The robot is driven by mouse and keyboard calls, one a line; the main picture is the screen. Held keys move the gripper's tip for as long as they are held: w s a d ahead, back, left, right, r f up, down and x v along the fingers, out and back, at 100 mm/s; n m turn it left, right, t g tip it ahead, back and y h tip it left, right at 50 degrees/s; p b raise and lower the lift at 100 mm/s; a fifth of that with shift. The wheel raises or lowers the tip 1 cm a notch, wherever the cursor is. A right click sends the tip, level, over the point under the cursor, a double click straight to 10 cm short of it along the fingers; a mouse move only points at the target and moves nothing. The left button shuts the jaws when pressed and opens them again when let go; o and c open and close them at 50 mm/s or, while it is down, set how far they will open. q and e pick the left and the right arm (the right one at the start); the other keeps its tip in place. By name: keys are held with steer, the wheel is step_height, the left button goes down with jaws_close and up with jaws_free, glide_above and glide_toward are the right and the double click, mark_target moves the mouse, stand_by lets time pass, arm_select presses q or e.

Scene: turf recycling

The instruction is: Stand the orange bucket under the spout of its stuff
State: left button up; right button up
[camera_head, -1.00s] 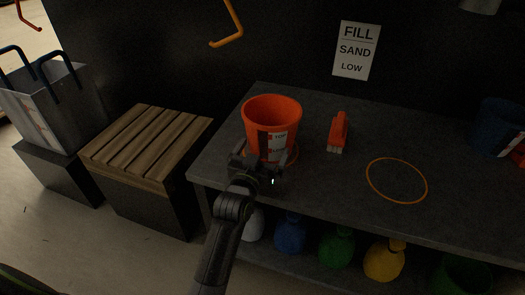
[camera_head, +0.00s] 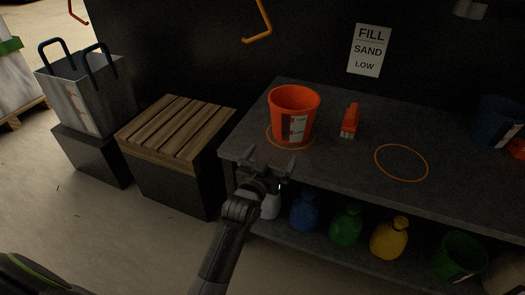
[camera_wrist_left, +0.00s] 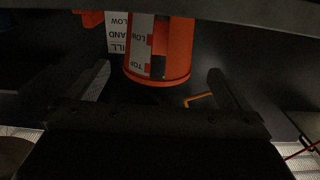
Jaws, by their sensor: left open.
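The orange bucket (camera_head: 294,128) stands upright on the dark bench, over an orange ring (camera_head: 268,140) near the bench's left end. Its white label faces me, and it shows upside down in the left wrist view (camera_wrist_left: 173,50). My left gripper (camera_head: 267,163) is open and empty at the bench's front edge, apart from the bucket; its fingers (camera_wrist_left: 163,85) are spread in the wrist view. A sign (camera_head: 369,50) on the wall reads FILL SAND LOW. A grey fitting (camera_head: 470,9), perhaps a spout, is cut off at the top right. My right gripper is not in view.
An orange brush (camera_head: 350,121) lies right of the bucket. An empty orange ring (camera_head: 401,162) marks clear bench top. A blue bucket (camera_head: 498,120) stands at the far right. Several coloured sacks sit on the lower shelf. A slatted crate (camera_head: 178,128) stands left.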

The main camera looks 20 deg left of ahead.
arm_select(q)
steer(key=s+a+f+n+g, duration=0.1)
steer(key=s+a+f+g, duration=0.25)
steer(key=s+f, duration=0.5)
steer(key=s+a+f+g, duration=0.2)
steer(key=s+f+g, duration=0.2)
steer(key=s+f, duration=0.5)
steer(key=s+f+g, duration=0.1)
steer(key=s+g, duration=0.2)
steer(key=s, duration=0.7)
steer(key=s+a+f+g, duration=0.1)
steer(key=s+g, duration=0.3)
steer(key=s, duration=0.7)
steer(key=shift+s+a+f+n, duration=0.3)
steer(key=shift+f+n, duration=0.1)
steer(key=shift+f, duration=0.3)
